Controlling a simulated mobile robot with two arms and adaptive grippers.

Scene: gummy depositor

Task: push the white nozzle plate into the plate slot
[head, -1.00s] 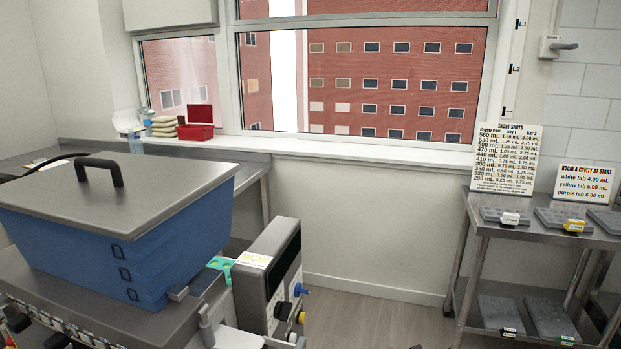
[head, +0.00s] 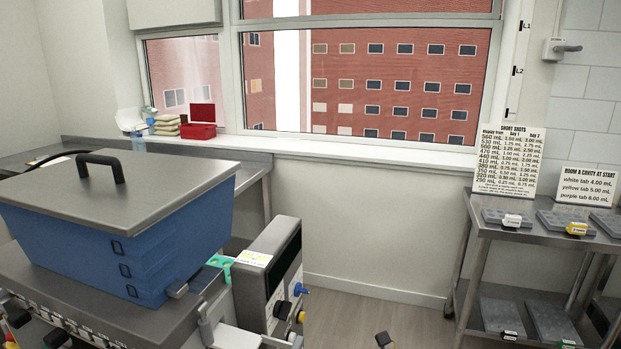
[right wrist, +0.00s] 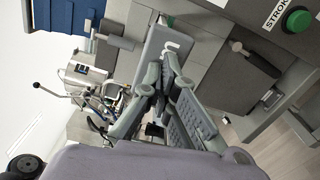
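The depositor has a blue hopper (head: 90,245) under a grey lid, at the left of the head view. A flat white piece (head: 232,337) shows low beside its control box (head: 265,275); it may be the nozzle plate, but I cannot be sure. The plate slot cannot be made out. In the right wrist view my right gripper (right wrist: 163,72) has its fingertips together, with nothing seen between them. They are in front of a pale panel (right wrist: 153,42) with a small white hook at its edge; contact cannot be told. My left gripper is not in view.
A green button (right wrist: 297,20) sits on a grey housing close to the right gripper. A steel rack (head: 535,240) with several grey moulds stands at the right. A counter (head: 160,155) runs under the window.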

